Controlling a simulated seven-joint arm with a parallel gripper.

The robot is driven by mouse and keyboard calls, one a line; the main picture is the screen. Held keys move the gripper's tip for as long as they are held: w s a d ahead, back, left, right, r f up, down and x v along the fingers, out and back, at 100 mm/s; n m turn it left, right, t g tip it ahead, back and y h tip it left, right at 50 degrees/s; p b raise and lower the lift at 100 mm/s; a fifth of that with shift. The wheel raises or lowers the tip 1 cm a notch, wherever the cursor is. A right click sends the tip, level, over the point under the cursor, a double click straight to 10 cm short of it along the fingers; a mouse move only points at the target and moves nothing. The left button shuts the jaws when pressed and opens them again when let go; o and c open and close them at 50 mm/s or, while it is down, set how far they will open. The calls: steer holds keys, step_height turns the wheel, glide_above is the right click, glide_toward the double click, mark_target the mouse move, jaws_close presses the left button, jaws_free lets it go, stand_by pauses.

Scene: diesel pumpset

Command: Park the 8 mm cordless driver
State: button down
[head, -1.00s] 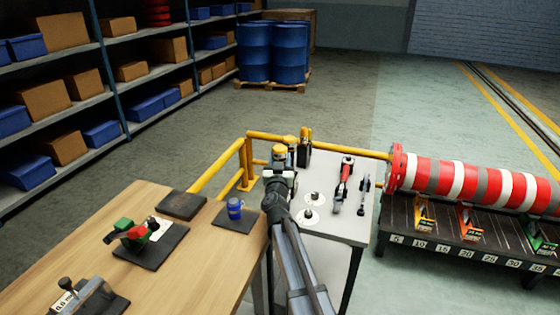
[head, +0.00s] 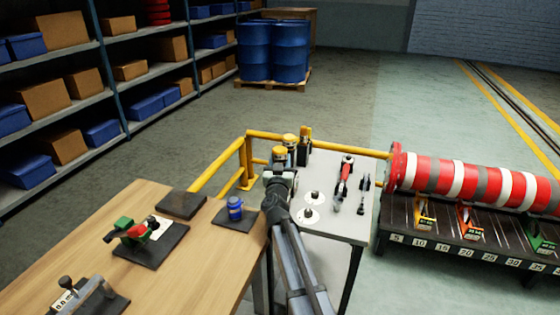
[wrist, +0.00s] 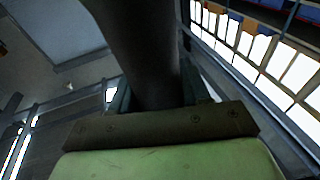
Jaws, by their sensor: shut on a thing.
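My gripper (head: 280,176) is over the back left of the grey table, seen from behind with its fingertips hidden. A dark piece with a yellow band (head: 279,153) shows just beyond it, seemingly the cordless driver. In the wrist view a thick dark cylindrical part, seemingly the driver's grip (wrist: 140,50), stands between the jaws, which are shut on it. Its lower end and any 8 mm marking cannot be seen. A similar yellow-topped piece (head: 290,140) and a dark upright piece with a yellow top (head: 305,146) stand close behind.
The grey table (head: 340,228) also bears two white discs (head: 308,215) with knobs, a red-and-grey tool (head: 344,176) and small grey parts. A yellow rail (head: 243,165) runs along the back. The wooden bench (head: 165,270) is at left, with a blue jar (head: 235,208).

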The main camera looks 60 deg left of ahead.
mark_target(280, 146)
steer(key=shift+f, duration=0.55)
steer(key=shift+c, duration=2.3)
jaws_free()
steer(key=shift+r, duration=5)
